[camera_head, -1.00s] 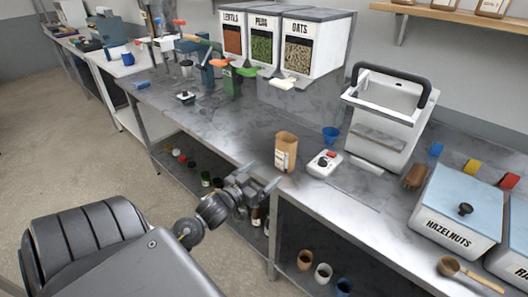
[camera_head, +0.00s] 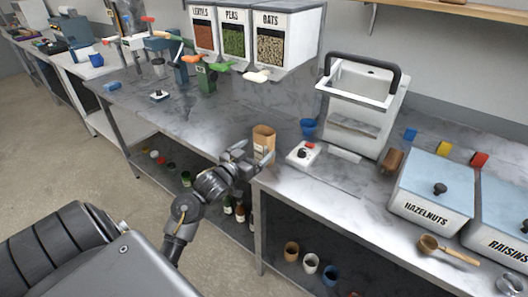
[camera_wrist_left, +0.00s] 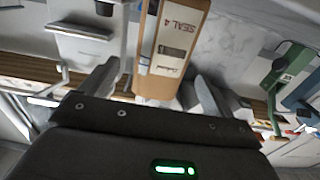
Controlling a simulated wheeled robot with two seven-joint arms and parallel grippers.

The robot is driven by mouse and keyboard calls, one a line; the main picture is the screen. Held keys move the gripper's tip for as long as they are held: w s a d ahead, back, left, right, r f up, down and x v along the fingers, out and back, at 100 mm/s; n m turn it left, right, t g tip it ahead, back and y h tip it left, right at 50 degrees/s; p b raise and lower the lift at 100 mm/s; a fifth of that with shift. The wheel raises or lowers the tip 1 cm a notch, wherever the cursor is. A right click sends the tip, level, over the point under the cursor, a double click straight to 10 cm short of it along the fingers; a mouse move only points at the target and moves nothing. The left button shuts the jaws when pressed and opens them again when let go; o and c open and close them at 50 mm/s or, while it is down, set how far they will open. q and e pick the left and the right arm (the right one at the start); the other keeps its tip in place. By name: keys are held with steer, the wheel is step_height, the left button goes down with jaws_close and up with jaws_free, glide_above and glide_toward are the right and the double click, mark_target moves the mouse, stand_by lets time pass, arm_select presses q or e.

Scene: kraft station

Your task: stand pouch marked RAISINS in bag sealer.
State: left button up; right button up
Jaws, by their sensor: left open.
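The brown kraft pouch (camera_head: 264,139) stands upright near the front edge of the bench, its top open. In the left wrist view the pouch (camera_wrist_left: 181,72) shows a pale label with red print that looks like SEAL; I cannot read RAISINS on it. My left gripper (camera_head: 253,155) is open right at the pouch, at its front. In the left wrist view its fingers (camera_wrist_left: 153,78) lie on either side of the pouch's lower part, apart from it. The white machine with a black arched handle, seemingly the bag sealer (camera_head: 338,101), stands farther right. My right gripper is not in view.
A small white device with a dark knob (camera_head: 303,154) and a blue cup (camera_head: 308,127) stand between pouch and machine. The HAZELNUTS bin (camera_head: 415,210), RAISINS bin (camera_head: 500,243) and a scoop (camera_head: 440,247) are at right. Bare bench lies left of the pouch.

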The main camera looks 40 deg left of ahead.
mark_target(260, 144)
arm_select(q)
steer(key=shift+w, duration=0.2)
steer(key=w+p, duration=0.1)
steer(key=w, duration=0.4)
steer(key=shift+a+f, duration=0.1)
steer(key=shift+s, duration=0.1)
steer(key=c, duration=1.2)
steer(key=shift+r, duration=0.5)
steer(key=s+d+r+p, duration=0.2)
steer(key=s+d+r, duration=0.6)
steer(key=s+r, duration=0.3)
steer(key=shift+s+r, duration=0.25)
steer(key=shift+r, duration=0.25)
